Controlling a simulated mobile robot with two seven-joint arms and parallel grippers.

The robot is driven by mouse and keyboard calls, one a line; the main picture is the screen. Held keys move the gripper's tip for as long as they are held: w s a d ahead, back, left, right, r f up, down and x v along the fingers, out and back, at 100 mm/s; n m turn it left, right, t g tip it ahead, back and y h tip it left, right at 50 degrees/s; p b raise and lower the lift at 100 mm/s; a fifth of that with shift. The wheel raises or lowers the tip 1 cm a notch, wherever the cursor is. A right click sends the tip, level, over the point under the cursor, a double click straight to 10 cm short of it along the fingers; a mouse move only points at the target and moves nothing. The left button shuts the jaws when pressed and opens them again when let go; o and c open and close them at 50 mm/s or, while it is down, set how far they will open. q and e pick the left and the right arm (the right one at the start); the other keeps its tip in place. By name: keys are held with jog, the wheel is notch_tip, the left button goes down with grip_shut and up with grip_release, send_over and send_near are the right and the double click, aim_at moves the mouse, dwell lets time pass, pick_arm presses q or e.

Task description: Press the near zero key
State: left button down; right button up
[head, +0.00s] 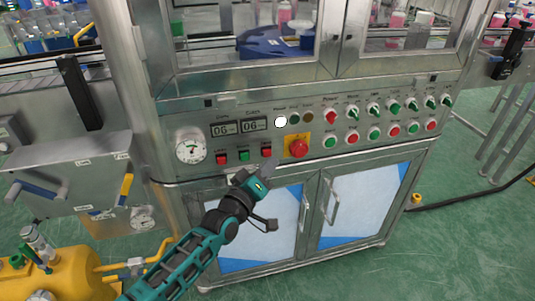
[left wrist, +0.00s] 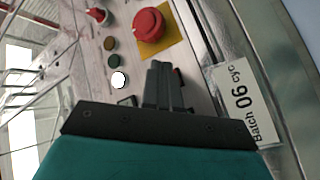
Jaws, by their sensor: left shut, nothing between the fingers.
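A row of small keys sits below two displays reading 06 on the steel panel: a red key (head: 222,158), a green key (head: 243,155) and another red key (head: 266,152). Their labels are too small to read, so I cannot tell which is the near zero key. My left gripper (head: 268,163) is shut and empty, its tips just below the right-hand red key. In the left wrist view the shut fingers (left wrist: 160,68) point at the panel, and a red key (left wrist: 179,77) is partly hidden behind them. Contact cannot be told. My right gripper is not in view.
A red emergency button (head: 299,148) on a yellow plate lies close right of the fingers. Several knobs fill the panel's right. Cabinet doors with handles (head: 332,200) are below.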

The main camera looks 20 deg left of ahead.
pick_arm(q)
jog(key=shift+w+a, duration=0.1)
dwell(0.3)
jog(key=shift+w+a, duration=0.15)
jog(key=shift+w, duration=0.1)
jog(key=shift+w+a+b, duration=0.25)
jog(key=shift+w+b, duration=0.1)
dwell(0.7)
jog(key=shift+s+d, duration=0.1)
jog(key=shift+s, duration=0.05)
jog(key=shift+s+d+p, duration=0.4)
jog(key=shift+s+p, duration=0.15)
jog(key=shift+p, duration=0.05)
